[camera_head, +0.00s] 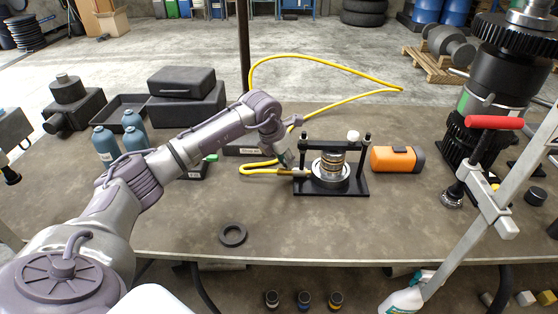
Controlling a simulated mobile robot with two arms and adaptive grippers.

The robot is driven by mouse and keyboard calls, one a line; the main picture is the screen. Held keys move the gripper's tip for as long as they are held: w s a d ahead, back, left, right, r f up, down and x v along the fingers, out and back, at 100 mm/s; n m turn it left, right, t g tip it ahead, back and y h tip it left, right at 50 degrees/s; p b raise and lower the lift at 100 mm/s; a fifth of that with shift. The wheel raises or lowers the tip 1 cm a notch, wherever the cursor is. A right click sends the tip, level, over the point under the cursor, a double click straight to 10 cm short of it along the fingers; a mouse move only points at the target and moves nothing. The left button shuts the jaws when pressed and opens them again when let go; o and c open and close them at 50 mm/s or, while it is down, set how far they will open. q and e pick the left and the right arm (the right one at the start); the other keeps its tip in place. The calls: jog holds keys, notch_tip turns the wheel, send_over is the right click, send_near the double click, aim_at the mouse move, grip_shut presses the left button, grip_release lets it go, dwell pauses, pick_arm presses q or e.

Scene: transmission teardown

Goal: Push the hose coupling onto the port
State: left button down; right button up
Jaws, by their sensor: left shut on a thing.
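A yellow hose (325,61) loops over the back of the table and curves round at the left to a metal coupling (300,172) at its end. My left gripper (287,162) is shut at this hose end, close to the left side of a black press fixture (331,189). The fixture holds a stack of metal rings on a round base. The port is too small to make out, and I cannot tell whether the coupling touches it. My right gripper is not in view.
An orange and black device (397,159) lies right of the fixture. A clamp with a red handle (494,122) stands at the front right. Blue bottles (106,145) and black cases (186,100) stand at the left. A black ring (232,234) lies near the front edge, with clear table around it.

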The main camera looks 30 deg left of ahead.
pick_arm(q)
jog(key=c, duration=1)
grip_release()
jog(key=shift+w+d, duration=0.1)
jog(key=shift+d, duration=0.05)
jog(key=shift+o, duration=0.5)
jog(key=shift+w+d, duration=0.1)
jog(key=shift+r, duration=0.1)
jog(key=shift+r, duration=0.2)
jog(key=v, duration=1.1)
jog(key=shift+s+r, duration=0.2)
jog(key=shift+s, duration=0.1)
